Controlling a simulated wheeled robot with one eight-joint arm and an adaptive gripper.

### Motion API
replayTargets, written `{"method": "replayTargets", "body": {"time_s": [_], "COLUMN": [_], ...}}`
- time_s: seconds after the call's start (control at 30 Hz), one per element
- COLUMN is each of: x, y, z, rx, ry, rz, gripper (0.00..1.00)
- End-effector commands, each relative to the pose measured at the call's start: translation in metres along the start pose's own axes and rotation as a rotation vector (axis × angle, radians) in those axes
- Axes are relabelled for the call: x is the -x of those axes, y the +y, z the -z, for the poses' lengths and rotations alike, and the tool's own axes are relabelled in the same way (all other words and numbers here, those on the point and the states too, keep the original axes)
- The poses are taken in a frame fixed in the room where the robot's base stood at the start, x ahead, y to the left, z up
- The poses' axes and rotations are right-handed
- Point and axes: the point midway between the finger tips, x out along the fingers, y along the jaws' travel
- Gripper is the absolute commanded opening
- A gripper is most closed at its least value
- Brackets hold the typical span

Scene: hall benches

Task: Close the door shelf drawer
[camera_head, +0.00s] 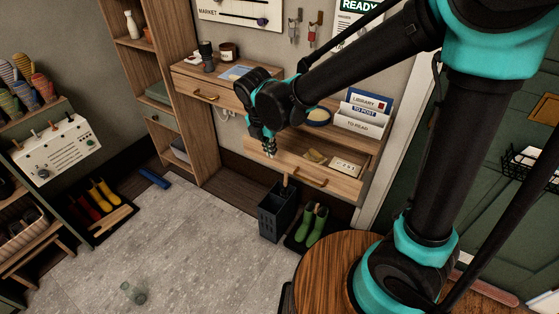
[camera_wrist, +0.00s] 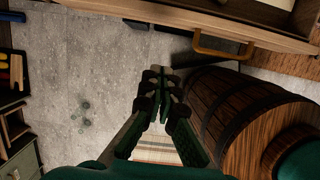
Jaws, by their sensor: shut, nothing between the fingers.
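The door shelf drawer (camera_head: 338,186) is a wooden drawer below the letter shelf, and it stands pulled out with its inside showing. Its brass handle (camera_head: 311,183) is on the front face. In the wrist view the drawer front (camera_wrist: 165,14) crosses the top, with the handle (camera_wrist: 222,47) at upper right. My gripper (camera_head: 270,151) is shut and empty, near the left end of the drawer in the head view. In the wrist view my gripper (camera_wrist: 162,78) appears below the drawer front, apart from the handle.
A second drawer (camera_head: 224,100) with a brass handle sits upper left. A dark umbrella bin (camera_head: 277,217) and green boots (camera_head: 312,224) stand below the open drawer. A round wooden barrel top (camera_head: 325,262) is at the front. The grey floor (camera_head: 190,240) at left is mostly clear.

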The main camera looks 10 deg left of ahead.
Motion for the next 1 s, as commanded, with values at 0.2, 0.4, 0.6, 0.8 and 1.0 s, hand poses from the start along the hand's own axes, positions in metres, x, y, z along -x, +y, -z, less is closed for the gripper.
{"method": "replayTargets", "body": {"time_s": [0.2, 0.4, 0.6, 0.8, 1.0], "x": [-0.010, -0.042, -0.077, -0.102, -0.107], "y": [0.005, 0.004, 0.004, 0.004, 0.004], "z": [0.004, 0.003, 0.004, -0.004, -0.028], "rx": [0.040, 0.036, 0.036, 0.032, 0.033], "ry": [-0.002, -0.002, -0.002, -0.002, -0.002], "rz": [0.003, 0.002, 0.002, 0.003, 0.003], "gripper": [0.00, 0.00, 0.00, 0.00, 0.00]}}
